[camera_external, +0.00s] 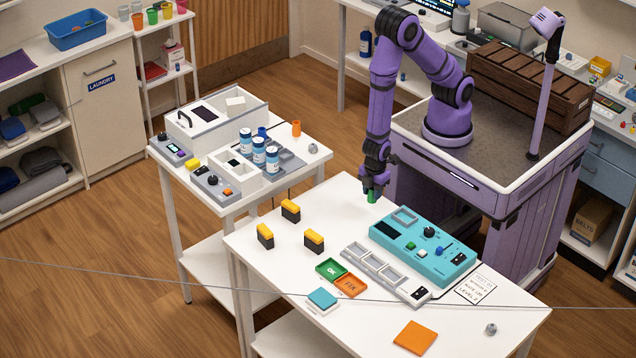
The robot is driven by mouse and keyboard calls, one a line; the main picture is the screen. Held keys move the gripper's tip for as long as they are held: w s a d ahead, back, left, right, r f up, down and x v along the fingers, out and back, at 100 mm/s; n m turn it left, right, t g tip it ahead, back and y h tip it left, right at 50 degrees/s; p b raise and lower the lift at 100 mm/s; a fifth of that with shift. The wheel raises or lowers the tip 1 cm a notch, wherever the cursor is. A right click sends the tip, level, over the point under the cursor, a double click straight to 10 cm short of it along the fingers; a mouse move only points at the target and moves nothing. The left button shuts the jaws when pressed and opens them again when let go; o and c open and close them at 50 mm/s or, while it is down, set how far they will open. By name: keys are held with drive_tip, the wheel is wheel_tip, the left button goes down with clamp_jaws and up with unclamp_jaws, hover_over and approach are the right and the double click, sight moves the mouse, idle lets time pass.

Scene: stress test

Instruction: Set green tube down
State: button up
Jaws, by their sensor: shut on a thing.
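A small green tube (371,197) is between the fingers of my gripper (373,190), at the far edge of the white table (290,260). My gripper points straight down and is shut on the tube. Only the lower part of the tube shows below the fingers. I cannot tell whether its bottom touches the table or hangs just above it. The teal device (425,245) is just to the right of the gripper.
A grey slotted rack (385,270) lies before the teal device. Several black-and-yellow blocks (290,211) stand at the left. Green OK (331,269) and orange FIX (351,285) trays lie mid-table. An orange square (415,337) lies near the front. White table between blocks and gripper is clear.

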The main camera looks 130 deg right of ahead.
drive_tip(key=w, duration=0.4)
drive_tip(key=w+d, duration=0.1)
drive_tip(key=w, duration=0.3)
drive_tip(key=w+f, duration=0.1)
drive_tip(key=w, duration=0.3)
drive_tip(key=shift+w+d+f, duration=0.1)
drive_tip(key=shift+d, duration=0.1)
drive_tip(key=shift+w+f, duration=0.1)
drive_tip(key=shift+f, duration=1.65)
drive_tip(key=shift+f, duration=0.15)
drive_tip(key=o, duration=0.9)
